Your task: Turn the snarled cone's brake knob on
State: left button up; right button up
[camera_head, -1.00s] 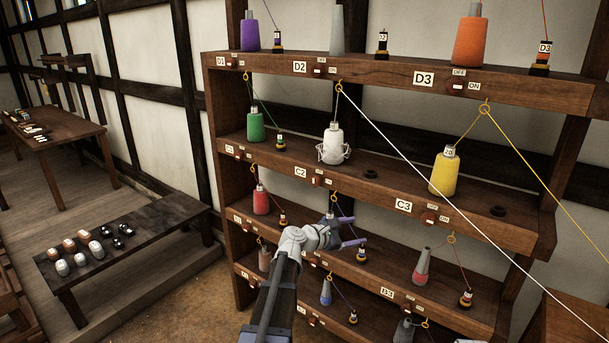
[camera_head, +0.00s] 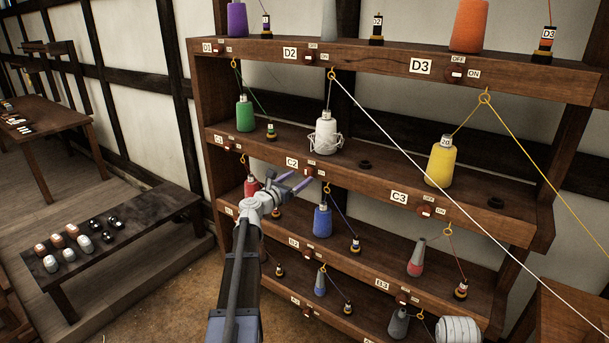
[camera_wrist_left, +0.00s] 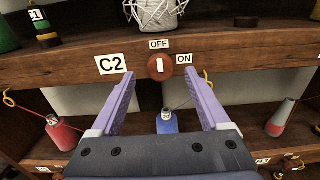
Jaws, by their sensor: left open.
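The snarled white cone (camera_head: 325,136) stands on the C2 shelf with loose loops of thread around its lower part. Its lower part also shows at the top of the wrist view (camera_wrist_left: 158,12). Below it, on the shelf's front edge, is the round red-brown C2 brake knob (camera_head: 310,171), with OFF above and ON to the right. In the wrist view the knob (camera_wrist_left: 160,67) has its white mark upright, towards OFF. My left gripper (camera_head: 301,183) is open and empty just in front of and slightly below the knob, its purple fingers (camera_wrist_left: 168,88) either side. My right gripper is out of view.
A blue cone (camera_head: 322,221) stands on the shelf below, beyond the fingers. A white thread (camera_head: 430,160) runs down to the right from the ring above the snarled cone. A yellow cone (camera_head: 441,163) stands to the right. A low bench (camera_head: 150,205) is at left.

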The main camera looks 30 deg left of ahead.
aim_at(306, 173)
pick_arm(q)
jog(key=w, duration=0.4)
jog(key=shift+w+d, duration=0.1)
jog(key=shift+d, duration=0.05)
jog(key=shift+c, duration=0.3)
grip_shut()
